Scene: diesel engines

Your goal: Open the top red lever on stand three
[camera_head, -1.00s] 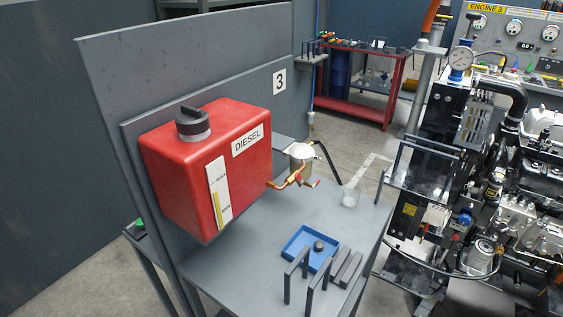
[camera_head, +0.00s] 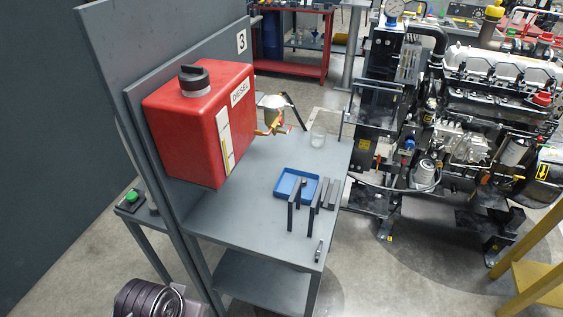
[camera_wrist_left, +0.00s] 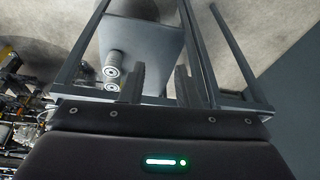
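Stand three (camera_head: 260,220) is a grey table with a tall back panel bearing the "3" sign (camera_head: 242,41). A red diesel tank (camera_head: 190,120) is mounted on it. A copper pipe fitting with a small red lever (camera_head: 284,129) comes off the tank's right side, beside a pale filter bowl (camera_head: 273,104). The lever is too small to tell its exact position. In the left wrist view, my left gripper (camera_wrist_left: 159,80) has its two dark fingers apart, with nothing between them. It is away from the lever, which is not in that view.
An engine (camera_head: 480,120) stands to the right. A green button box (camera_head: 132,198) is at the left. Floor in front is partly clear.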

